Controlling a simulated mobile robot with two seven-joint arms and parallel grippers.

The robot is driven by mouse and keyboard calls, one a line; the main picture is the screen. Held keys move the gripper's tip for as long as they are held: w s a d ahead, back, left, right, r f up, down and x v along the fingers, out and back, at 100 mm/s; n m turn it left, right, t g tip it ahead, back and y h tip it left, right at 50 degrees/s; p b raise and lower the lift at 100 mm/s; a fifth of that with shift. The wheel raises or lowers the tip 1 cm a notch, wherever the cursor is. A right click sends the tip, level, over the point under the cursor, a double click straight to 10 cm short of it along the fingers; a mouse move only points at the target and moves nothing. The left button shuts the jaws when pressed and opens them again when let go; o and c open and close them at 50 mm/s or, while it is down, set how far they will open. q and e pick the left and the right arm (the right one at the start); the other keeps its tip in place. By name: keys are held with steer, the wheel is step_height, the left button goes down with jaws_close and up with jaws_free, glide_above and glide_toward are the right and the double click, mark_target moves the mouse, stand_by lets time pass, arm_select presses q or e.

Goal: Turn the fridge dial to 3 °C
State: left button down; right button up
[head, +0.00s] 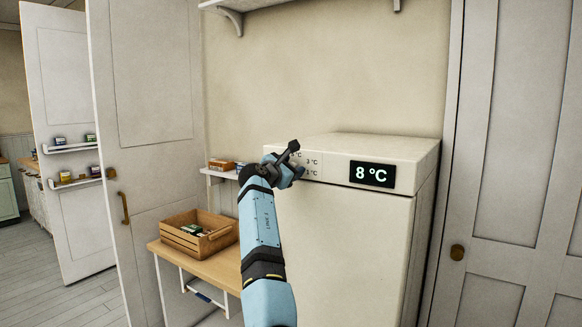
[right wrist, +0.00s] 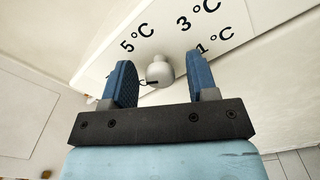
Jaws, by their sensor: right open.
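The white fridge (head: 345,245) stands ahead, with a lit display (head: 372,174) reading 8 °C on its top front panel. In the head view the dial is hidden behind my right gripper (head: 284,160); only the 3 °C and 1 °C marks show clearly beside it. In the right wrist view the small pale dial (right wrist: 160,72) sits between the two blue fingers of my right gripper (right wrist: 160,84). The fingers are open, with a visible gap on each side of the dial. The marks 5 °C, 3 °C and 1 °C are printed around it. My left gripper is not in view.
A wooden crate (head: 177,244) with small items stands on a low wooden table (head: 215,267) left of the fridge. A small shelf (head: 222,173) holds boxes behind my arm. A closed door (head: 515,150) is on the right; open white doors (head: 150,120) are on the left.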

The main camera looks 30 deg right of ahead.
steer(key=c, duration=0.9)
steer(key=shift+m, duration=0.3)
